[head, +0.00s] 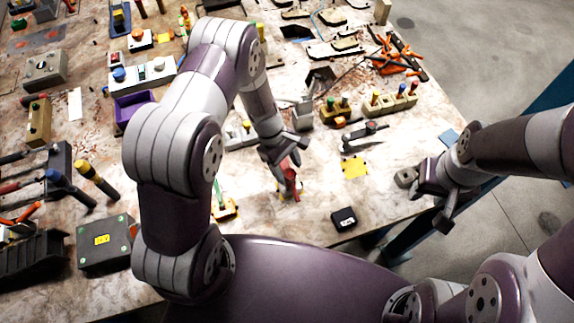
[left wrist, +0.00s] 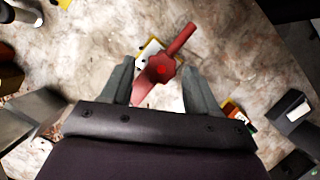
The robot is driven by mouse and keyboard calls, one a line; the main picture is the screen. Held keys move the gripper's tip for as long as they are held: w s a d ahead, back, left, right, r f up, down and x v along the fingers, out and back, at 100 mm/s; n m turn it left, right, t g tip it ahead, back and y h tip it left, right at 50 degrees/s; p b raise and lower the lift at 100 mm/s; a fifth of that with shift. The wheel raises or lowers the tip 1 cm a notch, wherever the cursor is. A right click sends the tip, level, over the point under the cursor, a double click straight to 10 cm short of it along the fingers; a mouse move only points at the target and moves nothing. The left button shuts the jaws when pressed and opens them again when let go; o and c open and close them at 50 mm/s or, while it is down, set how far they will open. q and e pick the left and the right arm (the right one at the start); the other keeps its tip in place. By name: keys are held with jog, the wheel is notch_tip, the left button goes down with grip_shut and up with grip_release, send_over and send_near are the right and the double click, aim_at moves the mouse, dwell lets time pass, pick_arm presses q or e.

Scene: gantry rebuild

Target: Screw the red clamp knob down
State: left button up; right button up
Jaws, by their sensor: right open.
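In the left wrist view the knob (left wrist: 162,69) lies between my left fingertips, over a small yellow-and-white piece (left wrist: 150,48). My left gripper (head: 285,160) points down at it; in the left wrist view its fingers (left wrist: 160,84) are apart, with a gap visible on both sides of the knob head. My right gripper (head: 432,197) is open and empty at the table's right edge.
A black box (head: 344,218) and a yellow plate (head: 355,167) lie to the right of the knob. A yellow block with a green peg (head: 223,207) stands to its left. A grey block (head: 406,177) is beside my right gripper.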

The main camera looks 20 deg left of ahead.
pick_arm(q)
jog(key=b+v, duration=0.2)
jog(key=v, duration=1)
jog(key=shift+a+r+b, duration=0.15)
jog(key=shift+r+b, duration=0.2)
jog(key=shift+w, duration=0.1)
jog(key=s+a+r+m+t+y+b, duration=0.1)
jog(key=s+a+m+t+y+b, duration=0.1)
jog(key=s+m, duration=0.9)
jog(key=m+t+y+b, duration=0.1)
jog(key=m+y+b, duration=0.1)
jog(key=shift+b, duration=0.35)
